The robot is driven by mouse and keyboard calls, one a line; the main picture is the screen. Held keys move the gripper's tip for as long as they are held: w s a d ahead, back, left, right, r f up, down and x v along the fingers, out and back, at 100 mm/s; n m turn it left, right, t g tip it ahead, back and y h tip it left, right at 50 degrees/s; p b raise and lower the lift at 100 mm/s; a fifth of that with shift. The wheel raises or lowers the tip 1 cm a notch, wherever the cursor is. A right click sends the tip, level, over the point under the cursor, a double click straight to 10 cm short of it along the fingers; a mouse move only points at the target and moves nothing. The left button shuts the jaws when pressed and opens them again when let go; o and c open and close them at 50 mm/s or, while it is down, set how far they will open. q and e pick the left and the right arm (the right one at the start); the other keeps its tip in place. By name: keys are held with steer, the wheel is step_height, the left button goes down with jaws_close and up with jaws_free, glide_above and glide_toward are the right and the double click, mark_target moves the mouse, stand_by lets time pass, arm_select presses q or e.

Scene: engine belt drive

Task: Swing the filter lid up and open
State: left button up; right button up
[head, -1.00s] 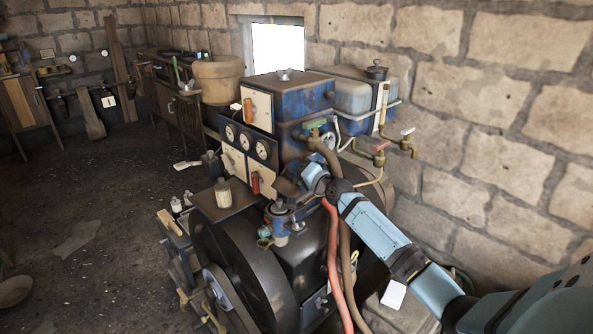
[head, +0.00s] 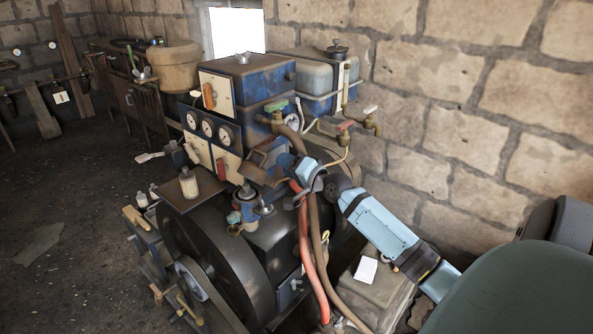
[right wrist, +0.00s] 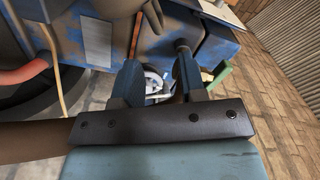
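I cannot tell for sure which part is the filter lid. A small blue housing with a round grey cap (head: 247,192) stands on the engine, below and left of my right gripper. A large blue box with a knob on its lid (head: 243,62) stands behind it, with the lid down. My right gripper (head: 272,166) is over the engine, partly hidden by its own wrist. In the right wrist view its two fingers (right wrist: 157,80) are apart. A pale metal round part (right wrist: 153,84) shows between them; contact is unclear. My left gripper is not in view.
A red hose (head: 305,240) and a brown hose run down beside my right wrist. Valves with red (head: 345,127) and green (head: 276,105) handles stand behind it. A large flywheel (head: 225,235) fills the front. A stone wall bounds the right.

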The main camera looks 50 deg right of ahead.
steer(key=shift+s+d, duration=0.1)
steer(key=shift+s, duration=1.6)
